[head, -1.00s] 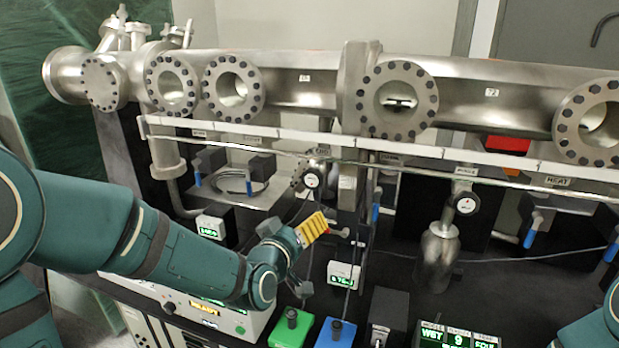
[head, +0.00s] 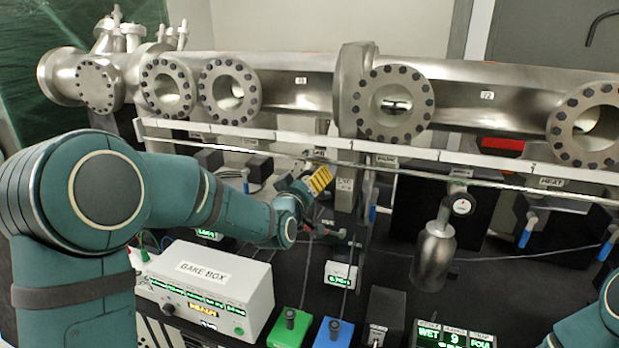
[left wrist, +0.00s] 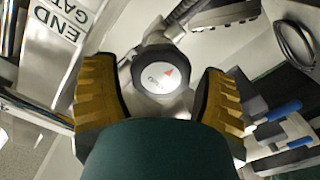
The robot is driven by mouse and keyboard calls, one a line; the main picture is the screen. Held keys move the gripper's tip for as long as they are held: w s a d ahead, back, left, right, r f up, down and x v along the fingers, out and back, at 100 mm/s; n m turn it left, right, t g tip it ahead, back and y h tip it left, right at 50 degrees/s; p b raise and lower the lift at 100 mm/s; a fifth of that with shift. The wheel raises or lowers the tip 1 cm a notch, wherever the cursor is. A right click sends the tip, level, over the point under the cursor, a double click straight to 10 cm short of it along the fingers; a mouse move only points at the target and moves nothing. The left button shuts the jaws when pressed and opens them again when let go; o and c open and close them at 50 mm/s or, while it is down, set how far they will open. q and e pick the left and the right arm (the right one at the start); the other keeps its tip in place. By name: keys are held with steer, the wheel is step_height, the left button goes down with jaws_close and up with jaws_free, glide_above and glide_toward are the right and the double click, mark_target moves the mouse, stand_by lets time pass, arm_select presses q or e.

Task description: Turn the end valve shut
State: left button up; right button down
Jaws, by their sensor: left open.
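The end valve knob (left wrist: 160,78) shows in the left wrist view as a dark round handle with a white face and a red triangle. It is next to a sign reading END GATE (left wrist: 62,30). My left gripper (left wrist: 160,100) is open, with one yellow ridged finger to each side of the knob. I cannot tell whether the fingers touch it. In the head view my left gripper (head: 319,179) is by the post under the long steel pipe, and it hides the knob there. My right gripper is out of the picture.
A white rail (head: 290,141) runs across above the gripper. Below are a bake box (head: 205,285), a green box (head: 289,326), a blue box (head: 333,333) and a small display (head: 341,274). A second valve knob (head: 461,206) sits to the right, above a steel canister (head: 433,258).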

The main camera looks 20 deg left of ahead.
arm_select(q)
steer(key=shift+w, duration=0.6)
steer(key=c, duration=0.9)
